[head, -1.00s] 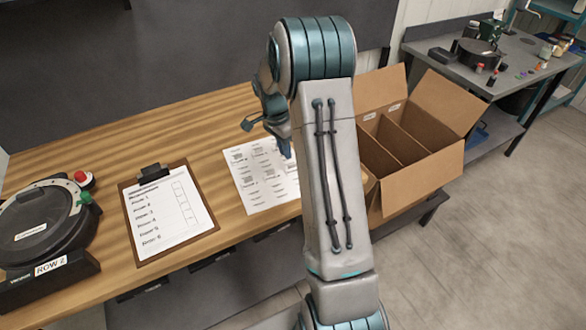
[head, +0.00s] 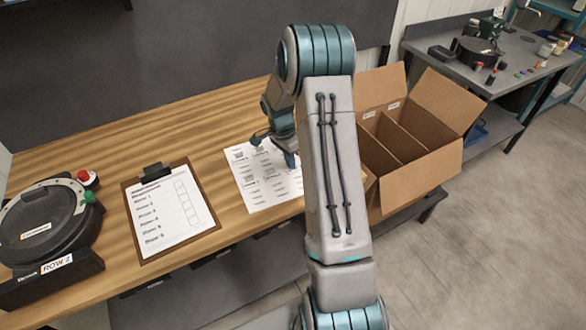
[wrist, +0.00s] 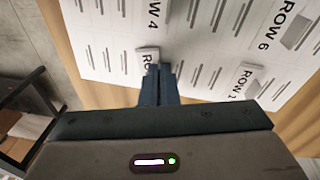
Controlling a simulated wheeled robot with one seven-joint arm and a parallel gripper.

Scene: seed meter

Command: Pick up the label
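Several white labels with black row text lie on a printed white sheet (head: 262,200) on the wooden bench. In the head view, my gripper (head: 291,161) is over the right part of the sheet, partly hidden by my arm. Labels reading ROW 4 (wrist: 153,14) and ROW 6 (wrist: 270,25) lie nearby.
A clipboard (head: 136,232) with a checklist lies left of the sheet. A round seed meter (head: 40,232) marked ROW 2 stands at the far left. An open divided cardboard box (head: 422,185) stands right of my arm. Bare bench lies behind the sheet.

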